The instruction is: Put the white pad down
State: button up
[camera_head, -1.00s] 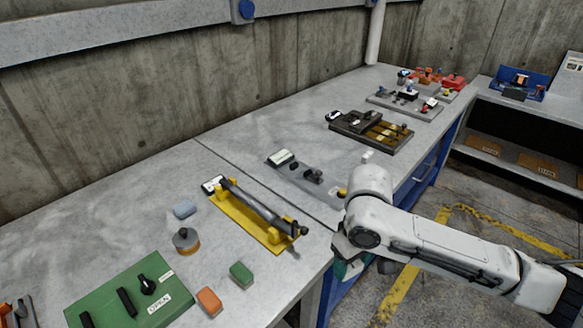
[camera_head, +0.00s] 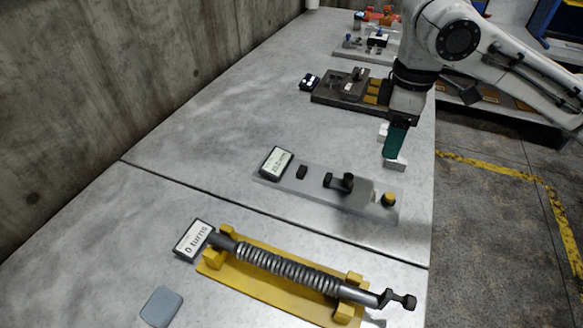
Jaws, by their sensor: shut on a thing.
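My gripper (camera_head: 397,150) reaches down over the right part of the bench, at the upper right of the head view. Its lower end shows dark green, with a small white pad (camera_head: 395,164) at the tip. The gripper is shut on this pad and hides part of it. Whether the pad touches the bench top is hard to tell. Another small white piece (camera_head: 383,132) shows just left of the gripper, partly covered by it.
A grey plate with knobs (camera_head: 340,190) lies in front of the gripper. A dark fixture (camera_head: 345,92) stands close behind. A yellow spring fixture (camera_head: 270,284) and a grey-blue pad (camera_head: 161,306) are nearer. The bench (camera_head: 210,130) is clear at left.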

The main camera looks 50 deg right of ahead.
jog(key=shift+w, duration=0.3)
jog(key=w+a+f, duration=0.4)
jog(key=w, duration=0.4)
send_over(313, 179)
jog(key=s, duration=0.1)
jog(key=f, duration=0.4)
jog(key=shift+d+f, duration=0.15)
jog(key=shift+d, duration=0.15)
jog(key=shift+w+a+f, duration=0.2)
jog(key=shift+w+f, duration=0.25)
jog(key=shift+f, duration=1.8)
jog(key=shift+f, duration=0.1)
jog(key=o, duration=1.1)
jog(key=shift+c, duration=0.2)
